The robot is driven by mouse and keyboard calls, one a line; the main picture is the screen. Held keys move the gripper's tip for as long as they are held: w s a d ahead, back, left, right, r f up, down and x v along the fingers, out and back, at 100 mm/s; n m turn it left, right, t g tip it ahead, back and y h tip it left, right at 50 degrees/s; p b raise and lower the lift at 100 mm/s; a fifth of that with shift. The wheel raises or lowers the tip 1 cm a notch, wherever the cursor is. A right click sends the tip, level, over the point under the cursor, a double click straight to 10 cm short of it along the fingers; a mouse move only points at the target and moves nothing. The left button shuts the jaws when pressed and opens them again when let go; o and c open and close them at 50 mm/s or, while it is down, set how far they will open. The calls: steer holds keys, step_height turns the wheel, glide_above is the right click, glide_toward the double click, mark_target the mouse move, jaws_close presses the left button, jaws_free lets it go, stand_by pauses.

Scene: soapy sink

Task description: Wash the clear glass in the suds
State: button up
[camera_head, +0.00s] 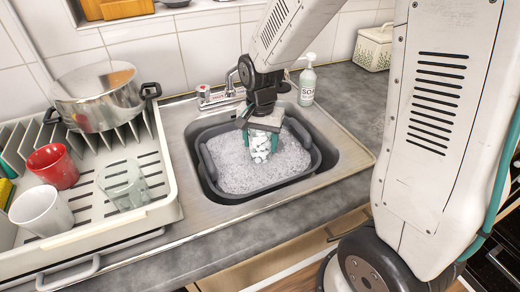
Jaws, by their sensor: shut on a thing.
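My gripper (260,135) points down over the grey basin (309,172) in the sink. Its teal-edged fingers are shut on what looks like a clear glass (260,151), spotted with white foam. The lower end of this glass meets the suds (235,170) that fill the basin; how deep it sits is hard to tell. The gripper hides its upper part. Another see-through glass (122,186), faintly green, stands on the dish rack at the left.
The white dish rack (160,212) also holds a steel pot (98,95), a red mug (53,167) and a white mug (41,211). A tap (222,95) and a soap bottle (307,86) stand behind the sink. The counter (350,95) right of the sink is mostly clear.

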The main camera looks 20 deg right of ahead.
step_height(320, 180, up, 10)
steer(key=shift+f, duration=0.25)
stand_by(0.3)
